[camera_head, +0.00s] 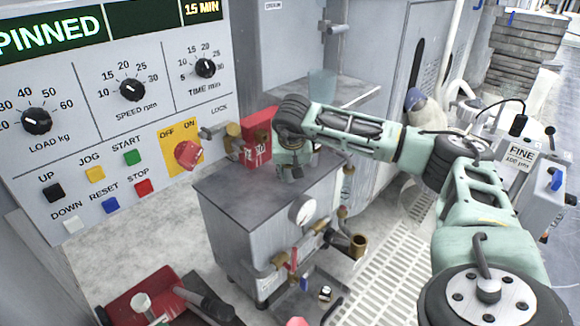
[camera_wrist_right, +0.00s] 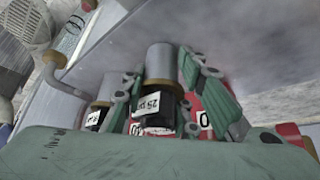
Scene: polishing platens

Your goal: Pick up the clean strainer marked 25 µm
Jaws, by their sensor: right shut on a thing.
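The strainer marked 25 µm (camera_wrist_right: 152,103) stands between the fingers of my right gripper (camera_wrist_right: 160,85) in the right wrist view. It has a grey metal cylinder at one end, a black body and a white label. My right gripper is shut on it. In the head view, my right gripper (camera_head: 296,165) is over the back of the grey steel box's top, beside a red container, and the strainer cannot be made out there. A second, similar strainer (camera_wrist_right: 108,88) is just left of the held one in the wrist view; its label is not readable. My left gripper is not in view.
The red container (camera_head: 256,137) stands close to the gripper on the grey steel box (camera_head: 235,190). A gauge (camera_head: 302,210) and brass valves project from the box's front. The control panel (camera_head: 110,110) rises at the left. A red tool (camera_head: 140,300) lies at the lower left.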

